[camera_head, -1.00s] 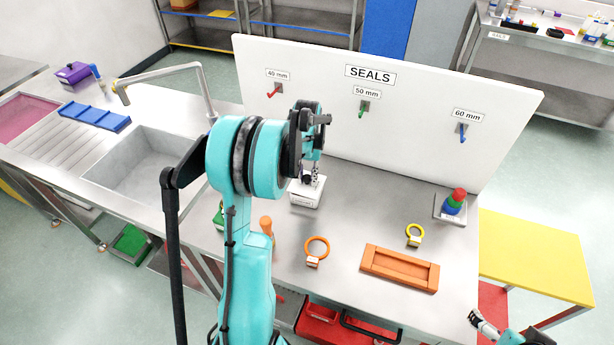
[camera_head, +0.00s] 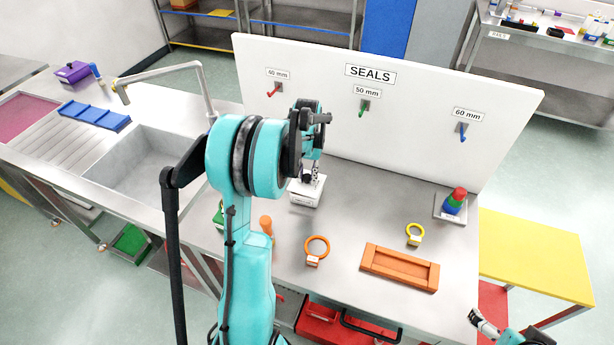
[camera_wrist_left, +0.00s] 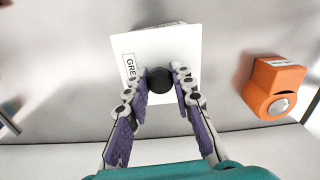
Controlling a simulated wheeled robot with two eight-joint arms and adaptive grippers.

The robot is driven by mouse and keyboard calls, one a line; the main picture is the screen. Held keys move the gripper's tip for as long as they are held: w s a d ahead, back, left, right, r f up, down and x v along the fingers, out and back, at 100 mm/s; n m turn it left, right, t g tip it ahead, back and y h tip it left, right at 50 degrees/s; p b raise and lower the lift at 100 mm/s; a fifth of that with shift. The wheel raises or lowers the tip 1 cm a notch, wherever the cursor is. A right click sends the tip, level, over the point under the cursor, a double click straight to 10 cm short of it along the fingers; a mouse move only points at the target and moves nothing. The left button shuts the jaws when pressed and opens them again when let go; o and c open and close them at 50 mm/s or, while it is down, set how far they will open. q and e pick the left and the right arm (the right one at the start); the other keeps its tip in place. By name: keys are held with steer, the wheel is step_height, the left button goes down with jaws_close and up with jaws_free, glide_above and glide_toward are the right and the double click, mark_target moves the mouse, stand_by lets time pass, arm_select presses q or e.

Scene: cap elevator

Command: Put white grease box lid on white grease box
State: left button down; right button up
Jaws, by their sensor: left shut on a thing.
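The white grease box (camera_head: 305,198) stands on the steel bench below my left gripper (camera_head: 312,172), which points down from above. In the left wrist view, the white lid (camera_wrist_left: 185,45) shows as a pale square with a dark round knob (camera_wrist_left: 159,80). A label reading "GRE" is partly visible at its left. My left gripper (camera_wrist_left: 161,72) is shut on the knob, one finger on each side. I cannot tell whether the lid rests on the box or hangs just above it. My right gripper (camera_head: 484,323) is low at the right, away from the box; its opening is unclear.
A white SEALS panel (camera_head: 420,105) rises behind the bench. An orange object (camera_wrist_left: 274,88) is beside the lid. The sink (camera_head: 145,165) lies left.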

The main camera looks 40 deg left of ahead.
mark_target(307, 176)
arm_select(q)
steer(key=shift+r+p, duration=1)
steer(key=shift+r, duration=0.75)
steer(key=w+d+r+p, duration=0.2)
steer(key=d+r, duration=0.4)
steer(key=d, duration=0.5)
steer(key=shift+n, duration=0.4)
steer(key=a+f, duration=0.2)
steer(key=a, duration=0.1)
steer(key=s+a+f+b, duration=0.1)
steer(key=a+f, duration=0.1)
steer(key=a, duration=0.2)
steer(key=s+a+f, duration=0.1)
steer(key=a+f, duration=0.1)
steer(key=a, duration=0.2)
steer(key=shift+f, duration=0.3)
steer(key=shift+f+b, duration=0.65)
steer(key=shift+f, duration=1.35)
steer(key=shift+f, duration=0.1)
steer(key=c, duration=1.3)
jaws_free()
